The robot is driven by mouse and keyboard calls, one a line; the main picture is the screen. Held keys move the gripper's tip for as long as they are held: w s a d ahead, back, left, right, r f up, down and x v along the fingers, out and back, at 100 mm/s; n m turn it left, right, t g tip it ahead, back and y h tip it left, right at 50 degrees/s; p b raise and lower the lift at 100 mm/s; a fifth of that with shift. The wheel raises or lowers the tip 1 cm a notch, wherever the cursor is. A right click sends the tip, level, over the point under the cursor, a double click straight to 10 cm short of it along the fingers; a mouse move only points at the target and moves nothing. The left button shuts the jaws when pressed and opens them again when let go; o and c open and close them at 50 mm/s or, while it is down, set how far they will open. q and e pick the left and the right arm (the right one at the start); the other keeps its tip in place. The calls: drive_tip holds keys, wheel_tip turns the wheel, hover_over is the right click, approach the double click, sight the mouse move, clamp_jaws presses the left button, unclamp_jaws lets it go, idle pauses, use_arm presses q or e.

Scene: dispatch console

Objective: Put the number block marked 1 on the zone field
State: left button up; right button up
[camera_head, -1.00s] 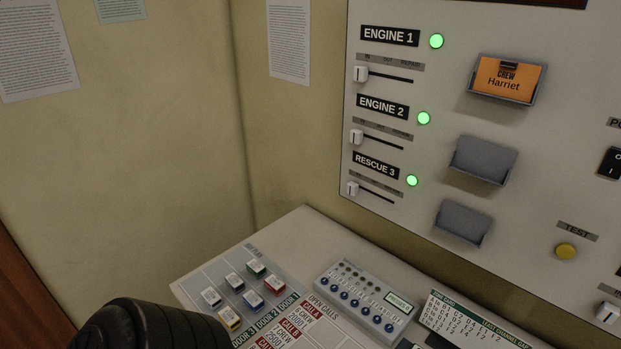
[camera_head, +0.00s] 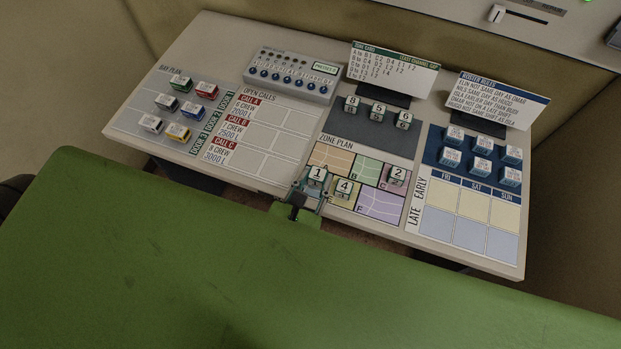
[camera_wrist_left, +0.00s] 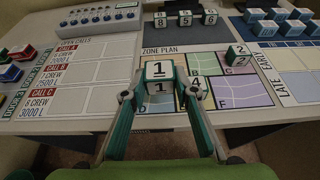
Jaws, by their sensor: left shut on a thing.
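The number block marked 1 (camera_head: 317,174) is a small white block with a black digit. It is at field D of the zone plan (camera_head: 332,159), at the front left of that plan. My left gripper (camera_head: 312,192) is shut on it; the wrist view shows a green finger on either side of block 1 (camera_wrist_left: 160,71). I cannot tell whether the block touches the board. Field D (camera_wrist_left: 142,113) is partly hidden by the block and fingers. My right gripper is not in view.
Block 4 (camera_head: 344,187) stands close to the right of block 1, and block 2 (camera_head: 397,175) stands on field C. Blocks 8, 5 (camera_head: 379,110) and 6 stand on the dark tray behind. Field F (camera_head: 380,206) is empty. The zone card (camera_head: 393,69) stands at the back.

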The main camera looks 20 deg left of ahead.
sight(312, 190)
use_arm(q)
drive_tip(key=shift+w+a+f, duration=0.25)
drive_tip(key=shift+w+f, duration=0.15)
drive_tip(key=shift+f, duration=0.2)
drive_tip(key=shift+w+a+f, duration=0.2)
drive_tip(key=shift+w+f, duration=0.2)
drive_tip(key=shift+f, duration=0.2)
drive_tip(key=f, duration=0.3)
drive_tip(key=shift+w+a+f+b, duration=0.25)
drive_tip(key=shift+b, duration=0.1)
drive_tip(key=shift+f, duration=0.3)
drive_tip(key=o, duration=0.9)
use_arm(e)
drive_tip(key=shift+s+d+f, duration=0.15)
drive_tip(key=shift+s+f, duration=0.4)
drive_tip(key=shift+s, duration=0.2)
use_arm(q)
drive_tip(key=shift+o, duration=0.2)
